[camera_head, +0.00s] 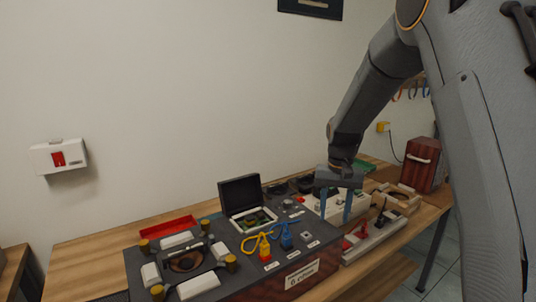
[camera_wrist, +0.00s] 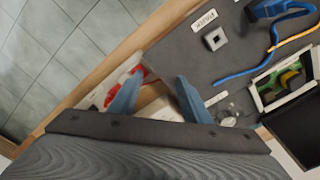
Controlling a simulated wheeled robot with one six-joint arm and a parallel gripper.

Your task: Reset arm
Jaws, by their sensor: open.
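My gripper (camera_head: 336,204) hangs from my arm over the right part of the table, its two blue fingers pointing down and spread apart. In the wrist view my gripper (camera_wrist: 158,97) shows open, with nothing held between the fingers. Below and between them lies a pale block-like surface, partly hidden by my gripper. A dark grey task board (camera_head: 228,255) stands left of my gripper, with a blue plug (camera_head: 286,240) and a yellow plug (camera_head: 264,247) on it. The wrist view shows the board's grey top (camera_wrist: 190,58) beside the fingers.
An open black case (camera_head: 241,197) stands on the board's back edge. A red tray (camera_head: 168,227) lies behind it. A dark red box (camera_head: 424,170) stands at the table's right end. A white device (camera_head: 374,234) with red parts lies near the front edge.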

